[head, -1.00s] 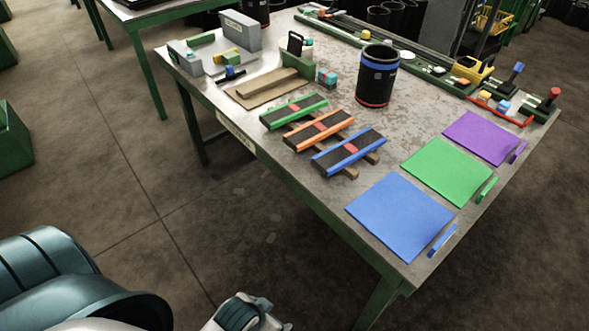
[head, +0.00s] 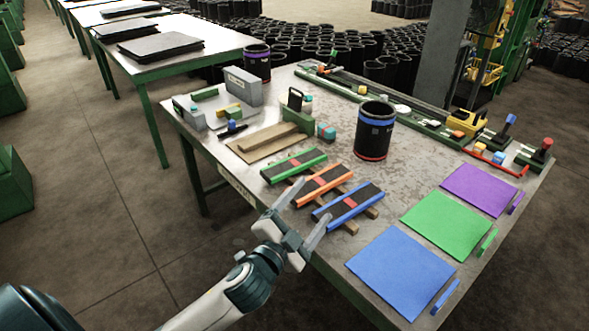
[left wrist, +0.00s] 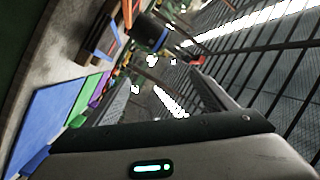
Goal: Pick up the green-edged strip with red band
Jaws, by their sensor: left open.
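The green-edged strip (head: 280,170) is dark with a red band across its middle. It lies on wooden slats on the table (head: 410,163), the farthest left of three strips. Beside it lie an orange-edged strip (head: 338,174) and a blue-edged strip (head: 364,192), each with a red band. My left gripper (head: 307,210) is open and empty at the table's near edge, just in front of the strips and apart from the green-edged one. My right gripper is not in view.
Blue (head: 400,272), green (head: 446,225) and purple (head: 480,189) mats lie at the right. A black cylinder (head: 375,132) with blue and red bands stands behind the strips. A brown board with a block (head: 262,149) lies beyond the green-edged strip.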

